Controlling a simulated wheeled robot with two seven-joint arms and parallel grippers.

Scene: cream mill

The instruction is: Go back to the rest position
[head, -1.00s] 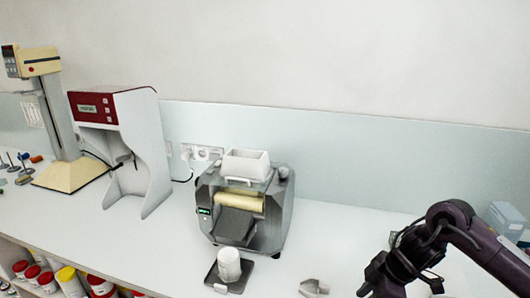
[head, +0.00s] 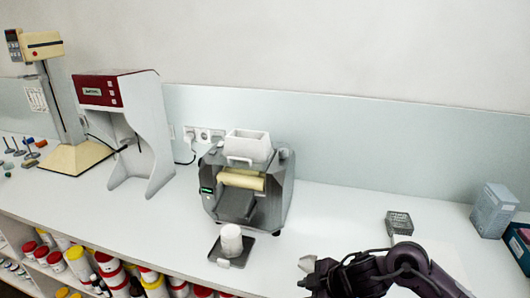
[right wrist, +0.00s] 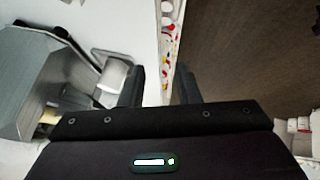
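My right arm comes in from the lower right of the head view, with my dark right gripper (head: 312,282) at the bottom edge, by the front of the bench. In the right wrist view the two fingers of the right gripper (right wrist: 162,80) stand apart with nothing between them, over the bench's front edge. The cream mill (head: 245,185) stands on the bench to the left of the gripper, apart from it. A white jar (head: 231,240) stands on a dark plate (head: 246,255) before the mill. My left gripper is not in view.
A red-topped device (head: 118,90) is at left. Shelves with several jars (head: 110,275) are below.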

